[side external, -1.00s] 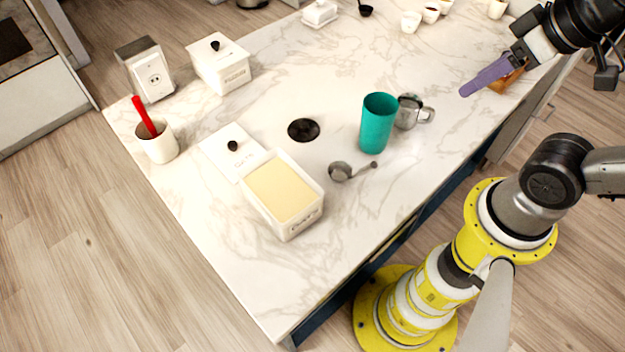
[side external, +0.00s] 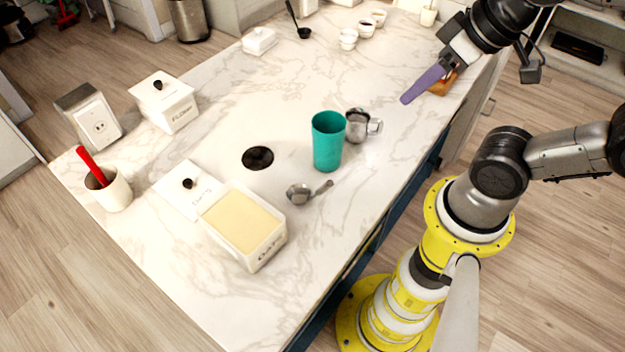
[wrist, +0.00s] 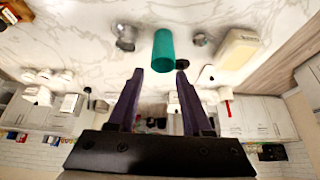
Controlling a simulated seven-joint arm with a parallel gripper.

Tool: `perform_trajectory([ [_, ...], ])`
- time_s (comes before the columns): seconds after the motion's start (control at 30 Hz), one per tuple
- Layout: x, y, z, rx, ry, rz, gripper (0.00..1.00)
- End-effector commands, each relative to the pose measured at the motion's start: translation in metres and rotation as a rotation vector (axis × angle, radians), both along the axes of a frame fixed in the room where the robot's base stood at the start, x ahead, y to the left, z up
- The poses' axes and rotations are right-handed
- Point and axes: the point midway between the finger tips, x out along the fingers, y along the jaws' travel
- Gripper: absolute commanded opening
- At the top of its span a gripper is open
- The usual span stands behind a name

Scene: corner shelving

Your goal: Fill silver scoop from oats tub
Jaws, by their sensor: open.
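The silver scoop (side external: 299,195) lies on the marble counter, its handle pointing right. It also shows in the wrist view (wrist: 200,40). The white oats tub (side external: 266,247) stands open to its left, filled with pale oats nearly to the rim; its lid (side external: 181,198) with a black knob lies beside it. The tub is at upper right in the wrist view (wrist: 238,52). My gripper (side external: 406,99) is above the counter's right side, away from both scoop and tub. Its purple fingers are apart and empty in the wrist view (wrist: 160,75).
A teal cup (side external: 327,145) and a steel mug (side external: 356,128) stand between my gripper and the scoop. A black disc (side external: 258,158) is set in the counter. A closed white canister (side external: 168,105) and a cup with a red utensil (side external: 111,190) stand at left.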

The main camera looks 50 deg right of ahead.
Motion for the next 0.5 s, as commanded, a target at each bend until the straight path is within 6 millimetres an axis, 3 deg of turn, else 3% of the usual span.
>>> perform_trajectory([
  [0.13, 0.015, 0.002, 0.011, 0.054, -0.003, -0.091, 0.5],
  [0.27, 0.042, 0.017, 0.006, 0.096, 0.079, -0.12, 0.5],
  [0.37, 0.063, 0.036, -0.006, 0.108, 0.163, -0.117, 0.5],
  [0.5, 0.087, 0.074, -0.037, 0.088, 0.303, -0.078, 0.5],
])
